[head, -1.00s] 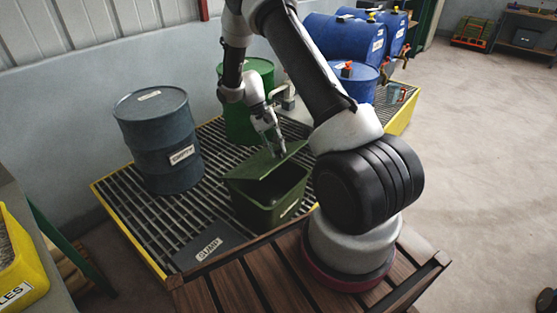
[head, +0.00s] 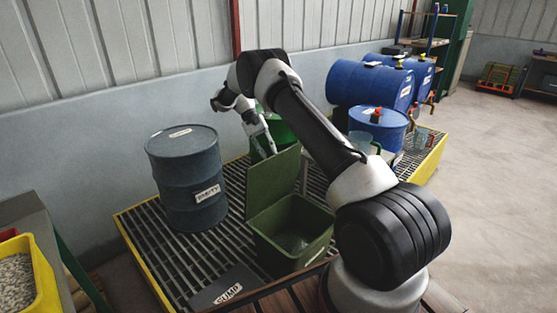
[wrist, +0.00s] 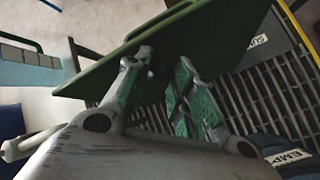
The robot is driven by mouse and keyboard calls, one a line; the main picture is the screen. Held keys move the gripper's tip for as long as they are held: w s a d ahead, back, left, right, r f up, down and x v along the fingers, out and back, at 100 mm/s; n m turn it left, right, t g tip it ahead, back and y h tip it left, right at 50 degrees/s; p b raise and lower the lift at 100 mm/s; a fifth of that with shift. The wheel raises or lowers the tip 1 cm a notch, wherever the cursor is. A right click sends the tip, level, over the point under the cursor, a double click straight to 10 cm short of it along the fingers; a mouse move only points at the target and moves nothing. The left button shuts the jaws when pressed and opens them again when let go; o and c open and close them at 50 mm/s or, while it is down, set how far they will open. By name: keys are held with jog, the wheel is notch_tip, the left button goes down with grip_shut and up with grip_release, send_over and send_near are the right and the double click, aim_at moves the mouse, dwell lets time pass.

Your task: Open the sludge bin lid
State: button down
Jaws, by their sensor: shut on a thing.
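The sludge bin (head: 292,262) is a dark green open-topped box on the slatted spill pallet, and its inside shows in the head view. Its green lid (head: 274,184) stands steeply raised at the bin's back left side. The lid also shows in the wrist view as a broad green panel (wrist: 220,45). My gripper (wrist: 167,62) is shut on the lid, with one finger to each side in the wrist view. In the head view the gripper is behind the lid and its fingertips are mostly hidden.
Blue drums (head: 365,86) are at the back right. A SUMP plate (head: 222,288) lies in front. A yellow tray (head: 40,262) of granules sits at lower left.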

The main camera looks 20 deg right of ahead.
jog(key=shift+w+a+f, duration=0.4)
jog(key=shift+w+f, duration=0.05)
jog(key=shift+w, duration=0.2)
jog(key=shift+w+a+f, duration=0.35)
jog(key=shift+w+f, duration=0.1)
jog(key=shift+w, duration=0.15)
jog(key=c, duration=1.2)
grip_release()
jog(key=shift+a, duration=0.1)
jog(key=shift+o, duration=0.2)
jog(key=shift+d, duration=0.2)
jog(key=shift+w, duration=0.1)
notch_tip(320, 180, up, 10)
jog(key=shift+r, duration=0.15)
jog(key=shift+d, duration=0.1)
